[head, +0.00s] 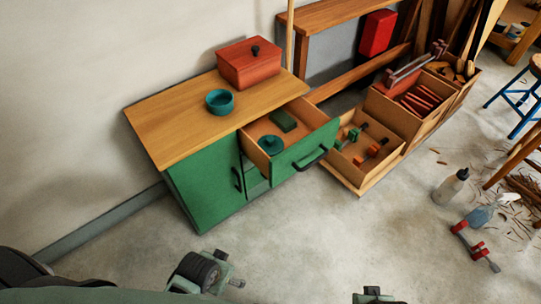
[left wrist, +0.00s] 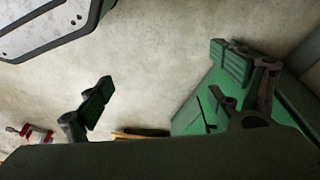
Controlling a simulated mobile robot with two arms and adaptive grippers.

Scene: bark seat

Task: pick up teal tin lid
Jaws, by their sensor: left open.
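The teal tin lid (head: 271,144), round with a small knob, lies in the open green drawer (head: 308,154) of the cabinet, near the drawer's left side. The round teal tin (head: 220,102) stands open on the wooden cabinet top. My left gripper (head: 207,278) is low at the bottom of the head view, in front of the cabinet and well apart from the lid. In the left wrist view its fingers (left wrist: 165,82) are spread with nothing between them. Only a small part of my right gripper (head: 374,297) shows at the bottom edge; its fingers are hidden.
A dark green block (head: 283,120) lies behind the lid in the drawer. A red box with a black knob (head: 249,63) stands on the cabinet top (head: 175,118). Wooden bins (head: 405,105) with tools stand to the right. Bottles (head: 450,186) and a red clamp (head: 474,246) are on the floor.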

